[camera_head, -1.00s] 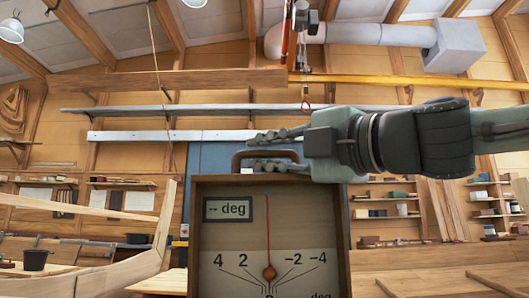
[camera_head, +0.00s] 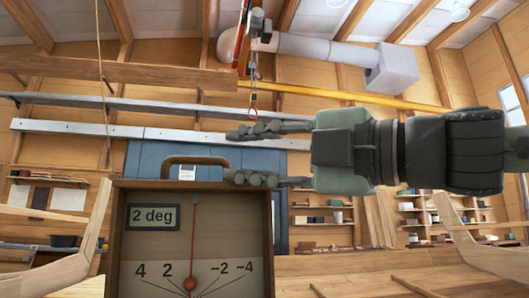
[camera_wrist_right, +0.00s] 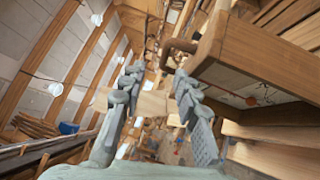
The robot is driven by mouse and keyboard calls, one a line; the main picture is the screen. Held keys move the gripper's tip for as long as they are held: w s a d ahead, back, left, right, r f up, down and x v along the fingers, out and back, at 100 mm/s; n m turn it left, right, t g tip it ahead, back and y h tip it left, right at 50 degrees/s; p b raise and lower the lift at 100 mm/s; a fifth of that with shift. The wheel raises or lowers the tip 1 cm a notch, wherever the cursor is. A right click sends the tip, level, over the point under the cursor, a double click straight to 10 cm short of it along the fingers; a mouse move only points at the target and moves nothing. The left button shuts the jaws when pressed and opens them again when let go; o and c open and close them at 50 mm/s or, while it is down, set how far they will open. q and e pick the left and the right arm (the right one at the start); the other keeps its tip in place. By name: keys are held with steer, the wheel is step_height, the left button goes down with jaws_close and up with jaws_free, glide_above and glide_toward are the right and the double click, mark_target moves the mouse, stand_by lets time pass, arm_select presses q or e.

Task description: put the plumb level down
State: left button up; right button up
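The plumb level (camera_head: 192,235) is a wooden box with a curved handle on top, a "2 deg" display and a needle over a scale. It appears upright low in the head view; its bottom and what lies under it are out of frame. My right gripper (camera_head: 238,155) is to the right of the handle (camera_head: 195,160), fingers apart and empty. In the right wrist view the open fingers (camera_wrist_right: 157,85) have the level's wooden body (camera_wrist_right: 255,60) and handle to their upper right. My left gripper is not in view.
Curved wooden hull parts rise at the left (camera_head: 80,255) and right (camera_head: 455,230). A hook (camera_head: 253,110) hangs above and behind the level.

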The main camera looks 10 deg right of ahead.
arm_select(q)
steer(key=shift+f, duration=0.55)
arm_select(e)
steer(key=v, duration=0.3)
